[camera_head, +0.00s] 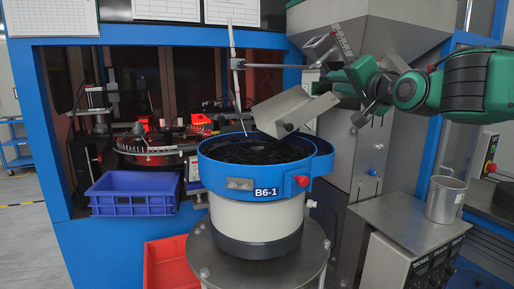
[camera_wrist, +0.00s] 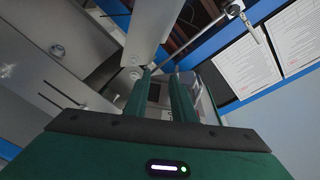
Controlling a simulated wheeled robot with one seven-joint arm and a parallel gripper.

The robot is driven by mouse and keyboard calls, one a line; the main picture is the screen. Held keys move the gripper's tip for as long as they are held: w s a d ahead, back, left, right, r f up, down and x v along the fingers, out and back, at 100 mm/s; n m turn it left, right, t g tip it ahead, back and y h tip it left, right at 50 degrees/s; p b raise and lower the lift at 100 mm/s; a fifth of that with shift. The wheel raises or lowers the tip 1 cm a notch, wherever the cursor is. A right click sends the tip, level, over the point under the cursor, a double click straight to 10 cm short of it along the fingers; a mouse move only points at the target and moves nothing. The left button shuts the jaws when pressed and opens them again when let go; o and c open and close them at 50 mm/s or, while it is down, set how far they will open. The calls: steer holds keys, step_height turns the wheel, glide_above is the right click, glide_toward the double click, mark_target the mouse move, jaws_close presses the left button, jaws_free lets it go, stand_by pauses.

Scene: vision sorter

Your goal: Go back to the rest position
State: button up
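My green arm reaches in from the right in the head view. My gripper (camera_head: 340,80) is at its left end, beside the metal feeder chute (camera_head: 290,108) and in front of the grey hopper. In the wrist view, my gripper (camera_wrist: 161,74) shows two green fingers standing apart with a gap between them. I see nothing held in the gap. The fingertips are small and partly merge with the background in the head view.
The blue-rimmed bowl feeder (camera_head: 250,180), full of small black parts, stands below left of the gripper. A thin rod stand (camera_head: 236,70) rises behind it. A blue bin (camera_head: 132,196), red bin (camera_head: 168,264), metal mug (camera_head: 445,198) and control box (camera_head: 412,240) stand around.

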steer(key=s+d+f+g+h, duration=0.1)
steer(key=s+d+f+g, duration=0.25)
steer(key=f, duration=0.45)
steer(key=s+d+f+n+g+h, duration=0.1)
steer(key=s+d+f+g+h, duration=0.1)
steer(key=s+d+f, duration=0.5)
steer(key=s+d+f+g+h, duration=0.1)
steer(key=s+d+f+g, duration=0.15)
steer(key=f, duration=0.75)
steer(key=s+f+g, duration=0.5)
steer(key=s+f, duration=0.3)
steer(key=s, duration=0.5)
steer(key=s+f+n+g+y, duration=0.1)
steer(key=s+f+g, duration=0.4)
steer(key=s, duration=0.8)
step_height(320, 180, down, 3)
steer(key=shift+f, duration=0.15)
steer(key=shift+w+d, duration=0.1)
steer(key=shift+w+f, duration=0.25)
steer(key=shift+w, duration=0.4)
steer(key=shift+s, duration=0.15)
